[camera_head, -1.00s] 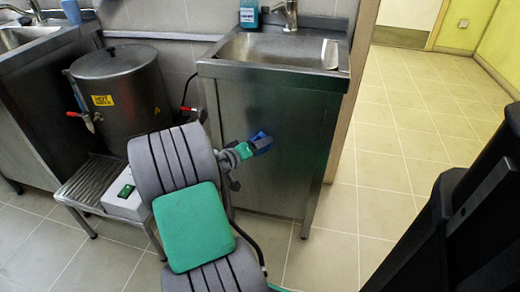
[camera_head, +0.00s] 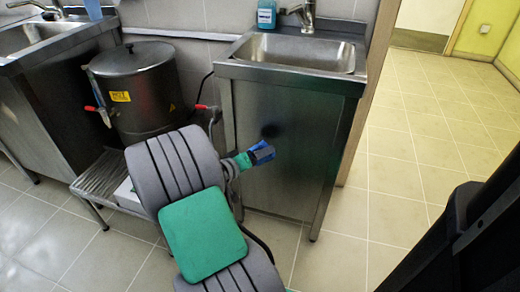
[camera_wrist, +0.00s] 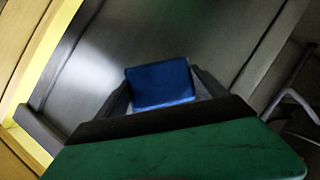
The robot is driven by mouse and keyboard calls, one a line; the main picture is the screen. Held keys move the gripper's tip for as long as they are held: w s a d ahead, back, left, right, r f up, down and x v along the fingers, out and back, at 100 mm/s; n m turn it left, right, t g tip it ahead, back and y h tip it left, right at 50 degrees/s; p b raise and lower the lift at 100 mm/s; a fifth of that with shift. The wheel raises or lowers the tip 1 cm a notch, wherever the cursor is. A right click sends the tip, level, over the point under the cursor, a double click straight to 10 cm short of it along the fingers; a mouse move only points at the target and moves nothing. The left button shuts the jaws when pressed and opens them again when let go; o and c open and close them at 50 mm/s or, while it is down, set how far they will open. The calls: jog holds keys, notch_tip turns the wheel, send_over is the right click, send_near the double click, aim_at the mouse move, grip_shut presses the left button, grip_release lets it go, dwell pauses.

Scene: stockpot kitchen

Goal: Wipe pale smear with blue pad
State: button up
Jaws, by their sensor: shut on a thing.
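The blue pad (camera_head: 262,153) is held at the end of my gripper (camera_head: 252,158), in front of the steel sink cabinet. In the wrist view the pad (camera_wrist: 160,85) sits between the two dark fingers, which are shut on it. A steel panel fills the view behind it. I cannot tell whether the pad touches the panel. A pale patch (camera_head: 347,57) shows at the right side of the sink basin in the head view. I cannot tell whether it is the smear or glare. A dark spot (camera_head: 270,131) shows on the cabinet front just above the pad.
The steel sink cabinet (camera_head: 290,195) has a tap (camera_head: 305,14) and a blue bottle (camera_head: 266,14) at its back. A steel pot (camera_head: 135,85) with red-handled fittings stands to the left on a low rack (camera_head: 100,178).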

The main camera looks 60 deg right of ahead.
jog(key=shift+s+a, duration=0.1)
jog(key=shift+a, duration=0.15)
jog(key=shift+s+a, duration=0.15)
jog(key=shift+a, duration=0.65)
jog(key=shift+s+a, duration=0.15)
jog(key=shift+a, duration=0.6)
jog(key=shift+w+f, duration=0.1)
